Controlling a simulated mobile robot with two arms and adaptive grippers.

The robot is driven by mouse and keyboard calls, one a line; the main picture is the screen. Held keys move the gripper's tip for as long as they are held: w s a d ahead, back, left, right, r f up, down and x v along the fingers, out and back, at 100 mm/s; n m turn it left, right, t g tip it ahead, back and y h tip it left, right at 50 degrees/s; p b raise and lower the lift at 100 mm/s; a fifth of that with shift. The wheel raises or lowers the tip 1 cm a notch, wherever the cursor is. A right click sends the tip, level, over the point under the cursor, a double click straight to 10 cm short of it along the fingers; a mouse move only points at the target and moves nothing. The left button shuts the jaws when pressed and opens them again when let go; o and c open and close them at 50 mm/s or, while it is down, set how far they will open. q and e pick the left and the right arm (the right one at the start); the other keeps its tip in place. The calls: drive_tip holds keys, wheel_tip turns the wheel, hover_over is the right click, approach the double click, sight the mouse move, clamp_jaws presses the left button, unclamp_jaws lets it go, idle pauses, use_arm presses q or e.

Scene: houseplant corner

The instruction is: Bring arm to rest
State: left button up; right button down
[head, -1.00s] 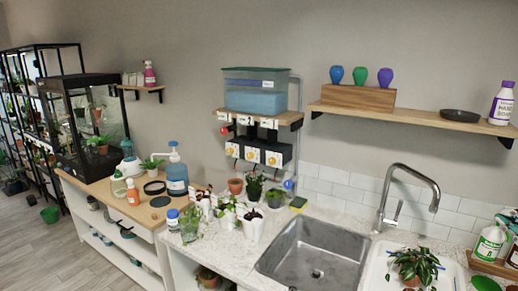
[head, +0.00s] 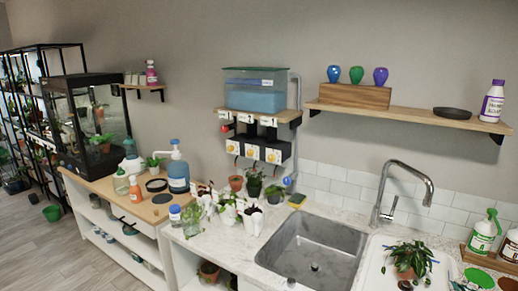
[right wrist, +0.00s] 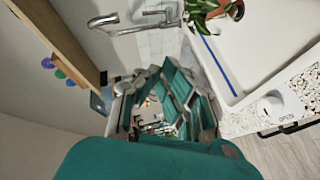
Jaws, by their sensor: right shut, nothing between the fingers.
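My right gripper (right wrist: 165,105) shows in the right wrist view as teal and grey fingers. It is shut with nothing held, and is apart from the counter and sink. My teal wrist housing fills the lower part of that view. In the head view, the right gripper is at most a small part at the bottom right edge, too unclear to make out. My left gripper is in neither view.
A steel sink (head: 312,250) and tall faucet (head: 401,185) stand near the right. A potted plant (head: 407,257) sits on the white drainboard. A wooden shelf (head: 415,115) hangs above. Bottles and small pots crowd the counter to the left.

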drive_tip(key=s+a+f+m+g+h, duration=0.2)
drive_tip(key=s+a+f+m+g, duration=0.45)
drive_tip(key=s+a+f, duration=0.9)
drive_tip(key=s+a+r+m+g+y, duration=0.25)
drive_tip(key=s+a+m+g, duration=0.3)
drive_tip(key=s+a, duration=0.85)
wheel_tip(320, 180, down, 34)
drive_tip(key=s+n+g+b, duration=0.1)
drive_tip(key=g+b, duration=0.1)
drive_tip(key=b, duration=0.4)
use_arm(q)
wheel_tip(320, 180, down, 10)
drive_tip(key=b, duration=0.4)
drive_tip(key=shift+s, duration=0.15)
use_arm(e)
drive_tip(key=s+d+f, duration=0.2)
drive_tip(key=s+f, duration=1.4)
drive_tip(key=f, duration=0.2)
drive_tip(key=shift+f+n+g, duration=0.2)
drive_tip(key=shift+n+g, duration=0.1)
drive_tip(key=shift+g, duration=0.1)
drive_tip(key=shift+s, duration=0.1)
